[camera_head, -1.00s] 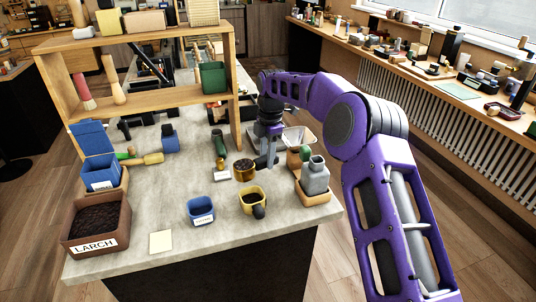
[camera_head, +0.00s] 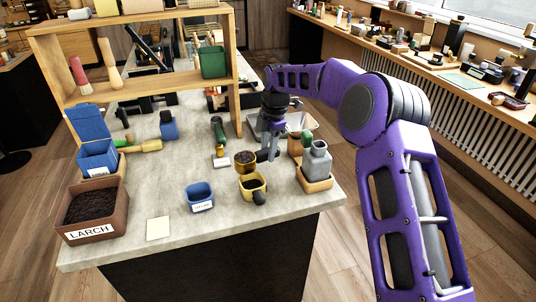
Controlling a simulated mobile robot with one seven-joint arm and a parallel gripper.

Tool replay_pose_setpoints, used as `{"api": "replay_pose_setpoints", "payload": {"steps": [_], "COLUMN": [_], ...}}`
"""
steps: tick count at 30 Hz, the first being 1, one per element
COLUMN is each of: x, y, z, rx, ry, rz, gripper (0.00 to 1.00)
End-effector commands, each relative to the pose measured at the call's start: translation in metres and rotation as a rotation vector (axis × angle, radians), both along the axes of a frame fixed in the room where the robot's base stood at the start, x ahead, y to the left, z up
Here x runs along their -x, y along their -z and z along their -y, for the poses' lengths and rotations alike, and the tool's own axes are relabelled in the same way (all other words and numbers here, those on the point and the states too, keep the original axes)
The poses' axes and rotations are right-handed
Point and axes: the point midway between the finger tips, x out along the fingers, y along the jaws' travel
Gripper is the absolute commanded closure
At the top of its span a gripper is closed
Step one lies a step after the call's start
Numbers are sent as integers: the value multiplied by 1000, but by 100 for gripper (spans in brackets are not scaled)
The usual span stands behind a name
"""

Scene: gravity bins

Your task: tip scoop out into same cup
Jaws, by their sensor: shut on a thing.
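My gripper (camera_head: 266,154) is shut on a brass-coloured scoop (camera_head: 246,169), whose round bowl points left. The bowl holds dark, soil-like material and looks about level. It hangs just behind and partly over a small yellow cup (camera_head: 261,183) at the counter's front. The cup has dark contents and a dark round thing at its front. The gap between scoop and cup is hard to judge. A blue cup (camera_head: 200,202) with a white label stands to the left. My fingers partly hide the scoop's handle.
A brown bin (camera_head: 122,212) labelled LARCH, full of dark soil, stands at the left front. A grey bottle (camera_head: 317,163) stands in a tray close on the right. A pale note (camera_head: 158,228) lies at the front edge.

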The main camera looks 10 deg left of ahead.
Motion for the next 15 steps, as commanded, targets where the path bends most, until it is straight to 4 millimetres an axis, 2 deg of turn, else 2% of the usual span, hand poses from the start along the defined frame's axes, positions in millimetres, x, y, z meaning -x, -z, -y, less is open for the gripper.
{"api": "replay_pose_setpoints", "payload": {"steps": [15], "x": [0], "y": [0], "z": [1], "rx": [-101], "ry": [0], "rz": [108], "gripper": [100]}}
